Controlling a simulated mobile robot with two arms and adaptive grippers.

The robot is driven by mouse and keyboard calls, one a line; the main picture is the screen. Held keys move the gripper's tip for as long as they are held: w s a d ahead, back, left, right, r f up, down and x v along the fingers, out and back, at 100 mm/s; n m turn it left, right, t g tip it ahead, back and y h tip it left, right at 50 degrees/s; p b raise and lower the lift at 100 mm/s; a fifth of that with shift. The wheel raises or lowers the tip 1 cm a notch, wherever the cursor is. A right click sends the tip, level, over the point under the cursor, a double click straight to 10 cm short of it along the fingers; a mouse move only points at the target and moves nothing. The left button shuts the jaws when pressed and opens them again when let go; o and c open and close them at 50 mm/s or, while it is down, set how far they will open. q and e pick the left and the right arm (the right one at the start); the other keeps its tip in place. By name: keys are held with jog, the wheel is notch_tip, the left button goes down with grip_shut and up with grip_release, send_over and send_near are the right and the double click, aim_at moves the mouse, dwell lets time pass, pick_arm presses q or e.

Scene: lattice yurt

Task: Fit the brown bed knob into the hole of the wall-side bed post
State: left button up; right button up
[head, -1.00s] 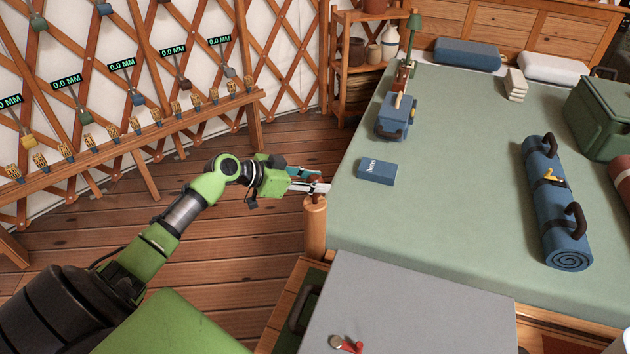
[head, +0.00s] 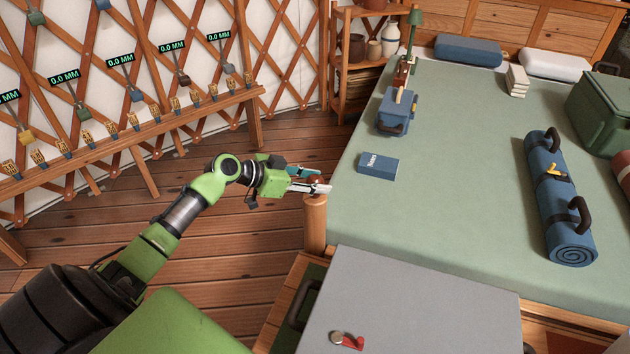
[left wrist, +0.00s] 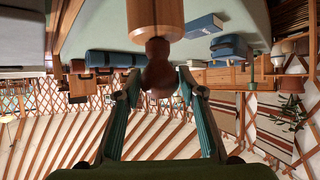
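The brown bed knob (left wrist: 158,77) sits at the end of the wooden bed post (left wrist: 155,14) in the left wrist view, in line with it; the post comes in from the top there. The knob's lower end is hidden at the post, so I cannot tell how deep it sits. In the head view the knob (head: 315,179) is above the post (head: 315,225) at the bed corner. My left gripper (head: 313,184) has its fingers on both sides of the knob. In the wrist view the fingertips (left wrist: 159,74) look slightly apart from it. My right gripper is out of view.
The green bed (head: 450,170) extends right of the post, with a blue notes box (head: 378,166) and blue caddy (head: 395,112) near its edge. A grey-topped surface (head: 410,305) stands in front. A rail with tags (head: 125,140) lies left; the floor between is clear.

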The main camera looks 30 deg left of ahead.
pick_arm(q)
jog(key=shift+o, duration=0.6)
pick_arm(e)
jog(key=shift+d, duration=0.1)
pick_arm(q)
jog(key=shift+a, duration=0.1)
jog(key=shift+v, duration=4)
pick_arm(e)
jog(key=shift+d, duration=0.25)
pick_arm(q)
jog(key=shift+w, duration=0.15)
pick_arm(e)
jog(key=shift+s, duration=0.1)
pick_arm(q)
jog(key=x, duration=0.7)
jog(key=shift+w+d+f, duration=0.15)
jog(key=shift+w+d, duration=0.15)
jog(key=shift+r+p, duration=0.4)
jog(key=shift+p, duration=0.05)
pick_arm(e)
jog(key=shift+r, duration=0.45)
pick_arm(q)
jog(key=shift+r, duration=0.1)
